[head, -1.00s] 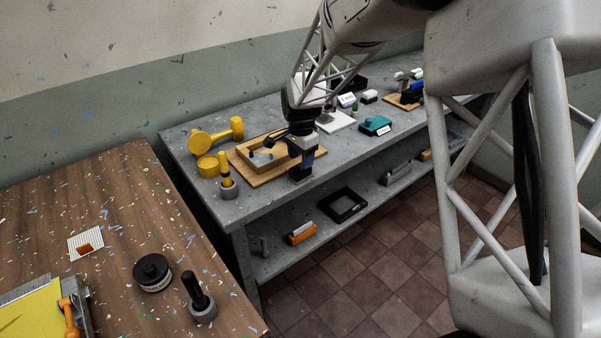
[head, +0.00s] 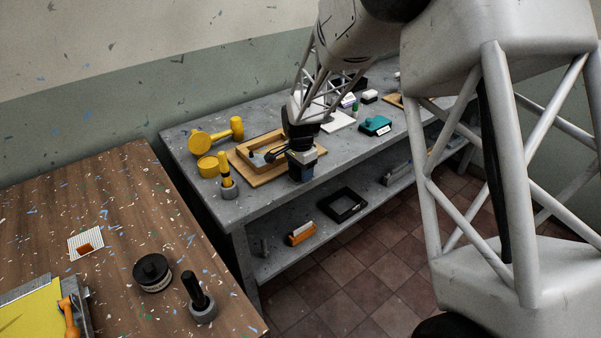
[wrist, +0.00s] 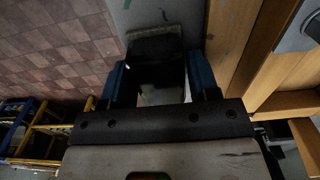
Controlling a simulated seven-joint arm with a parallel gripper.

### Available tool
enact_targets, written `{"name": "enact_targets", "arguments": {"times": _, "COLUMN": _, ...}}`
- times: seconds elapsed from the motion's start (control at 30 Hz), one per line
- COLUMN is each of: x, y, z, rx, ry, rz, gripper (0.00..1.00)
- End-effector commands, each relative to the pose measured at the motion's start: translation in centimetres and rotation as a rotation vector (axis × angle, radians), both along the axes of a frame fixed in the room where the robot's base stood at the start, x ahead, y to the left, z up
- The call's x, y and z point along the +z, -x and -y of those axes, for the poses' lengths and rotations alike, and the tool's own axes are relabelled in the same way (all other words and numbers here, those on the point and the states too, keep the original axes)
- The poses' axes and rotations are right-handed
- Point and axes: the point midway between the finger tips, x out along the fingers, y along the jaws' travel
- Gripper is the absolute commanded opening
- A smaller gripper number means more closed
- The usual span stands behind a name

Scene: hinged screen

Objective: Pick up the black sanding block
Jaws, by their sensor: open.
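A dark block (wrist: 155,72), which looks like the black sanding block, lies between my fingers in the wrist view, with greyish parts at its far and near ends. My gripper (wrist: 158,66) is open, with one blue finger on each side of the block. I cannot tell whether either finger touches it. In the head view my gripper (head: 300,176) points down low over the grey bench's front edge, right of the wooden frame. The block is hidden behind the gripper there.
The wooden frame (head: 241,151) on its board stands close to my gripper. A lower shelf holds a black tray (head: 343,205).

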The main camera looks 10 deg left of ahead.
Motion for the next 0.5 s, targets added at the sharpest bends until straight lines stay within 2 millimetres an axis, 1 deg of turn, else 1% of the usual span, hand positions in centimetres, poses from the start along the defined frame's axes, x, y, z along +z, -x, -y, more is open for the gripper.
{"name": "enact_targets", "arguments": {"times": 0.3, "x": 0.01, "y": 0.0, "z": 0.0, "rx": 0.0, "ry": 0.0, "rz": 0.0, "gripper": 0.55}}
{"name": "enact_targets", "arguments": {"times": 0.37, "x": 0.01, "y": 0.0, "z": 0.0, "rx": 0.0, "ry": 0.0, "rz": 0.0, "gripper": 0.46}}
{"name": "enact_targets", "arguments": {"times": 0.5, "x": 0.01, "y": 0.0, "z": 0.0, "rx": 0.0, "ry": 0.0, "rz": 0.0, "gripper": 0.25}}
